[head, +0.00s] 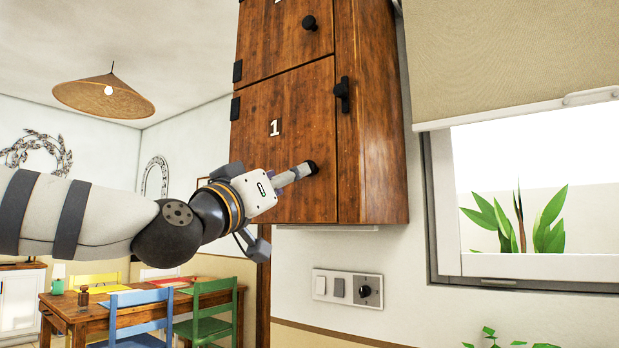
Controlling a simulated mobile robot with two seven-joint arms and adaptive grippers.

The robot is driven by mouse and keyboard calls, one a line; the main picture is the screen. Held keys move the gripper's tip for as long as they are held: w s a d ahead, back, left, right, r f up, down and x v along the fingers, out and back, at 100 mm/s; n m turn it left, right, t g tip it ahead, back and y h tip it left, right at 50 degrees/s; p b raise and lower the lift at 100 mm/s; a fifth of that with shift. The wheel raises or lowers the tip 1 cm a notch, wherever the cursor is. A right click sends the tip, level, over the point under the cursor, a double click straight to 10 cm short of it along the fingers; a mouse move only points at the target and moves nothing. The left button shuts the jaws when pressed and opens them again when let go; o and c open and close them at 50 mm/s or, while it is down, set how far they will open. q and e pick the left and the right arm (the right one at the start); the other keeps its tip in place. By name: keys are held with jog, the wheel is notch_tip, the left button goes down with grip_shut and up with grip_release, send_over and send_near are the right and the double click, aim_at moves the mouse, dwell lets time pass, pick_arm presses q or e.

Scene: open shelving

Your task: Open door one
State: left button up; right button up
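The door marked 1 (290,125) is the lower brown wooden door of a wall cabinet in the head view. It looks closed, with a black hinge (235,108) on its left edge. Its dark round knob (313,167) is near the right edge, partly covered by my gripper. My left gripper (304,171) reaches in from the left, with its grey fingers at the knob. The fingers overlap in this view, so I cannot tell whether they are apart or closed on the knob. My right gripper is not in view.
An upper door (275,45) with a black knob (310,23) is above. A black handle (342,95) sits on the cabinet's right part. A switch panel (347,288) is below, and a window (540,180) is at right. A dining table (110,308) with chairs stands lower left.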

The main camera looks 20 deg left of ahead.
pick_arm(q)
jog(key=x, duration=0.7)
jog(key=shift+d+f, duration=0.1)
jog(key=shift+w, duration=0.1)
grip_shut()
